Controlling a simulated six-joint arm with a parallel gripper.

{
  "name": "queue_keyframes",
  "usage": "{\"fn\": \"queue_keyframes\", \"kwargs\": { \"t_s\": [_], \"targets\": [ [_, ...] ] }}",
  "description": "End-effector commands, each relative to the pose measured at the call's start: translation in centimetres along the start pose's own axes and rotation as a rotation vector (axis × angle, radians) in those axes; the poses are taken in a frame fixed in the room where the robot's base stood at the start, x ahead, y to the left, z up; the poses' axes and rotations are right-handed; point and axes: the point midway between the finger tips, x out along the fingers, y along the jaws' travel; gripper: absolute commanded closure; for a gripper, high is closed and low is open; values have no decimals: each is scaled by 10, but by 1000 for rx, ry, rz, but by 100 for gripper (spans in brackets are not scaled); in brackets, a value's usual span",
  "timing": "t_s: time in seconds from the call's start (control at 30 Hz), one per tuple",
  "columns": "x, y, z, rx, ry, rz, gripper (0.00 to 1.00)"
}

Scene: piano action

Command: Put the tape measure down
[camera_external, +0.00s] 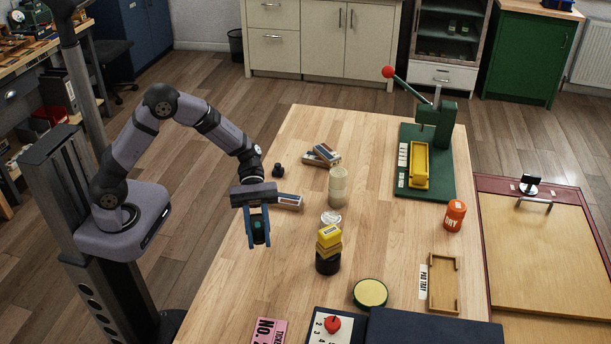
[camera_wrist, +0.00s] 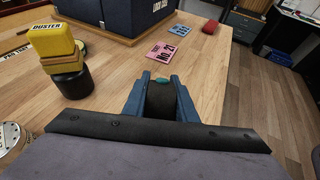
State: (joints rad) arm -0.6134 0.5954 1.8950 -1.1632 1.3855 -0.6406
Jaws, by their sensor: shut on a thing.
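My gripper (camera_external: 258,232) hangs fingers-down near the left edge of the wooden table. Its two blue fingers are shut on a dark, rounded thing with a teal spot, which looks like the tape measure (camera_external: 259,227). In the wrist view, my gripper (camera_wrist: 162,98) has the same dark body, the tape measure (camera_wrist: 161,103), between its fingers. The thing's lower part is hard to make out, and I cannot tell whether it touches the table.
A yellow duster stack (camera_external: 328,242) on a black round base stands right of my gripper. Small boxes (camera_external: 289,201) lie behind it, near a pale cylinder (camera_external: 337,186). A pink card (camera_external: 268,331) lies toward the front. Bare wood (camera_external: 255,285) lies between.

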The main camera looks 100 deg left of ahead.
Motion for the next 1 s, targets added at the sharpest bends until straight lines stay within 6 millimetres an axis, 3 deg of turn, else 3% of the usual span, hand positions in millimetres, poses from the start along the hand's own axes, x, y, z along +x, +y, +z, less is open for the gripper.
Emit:
{"fn": "queue_keyframes", "kwargs": {
  "t_s": [0.03,0.6,0.8,1.0],
  "targets": [
    [-22,14,-12,-24,-1,60,100],
    [-241,148,-120,-279,4,681,100],
    [-325,191,-147,-380,4,928,100],
    [-412,235,-151,-491,5,1208,100]
  ]
}}
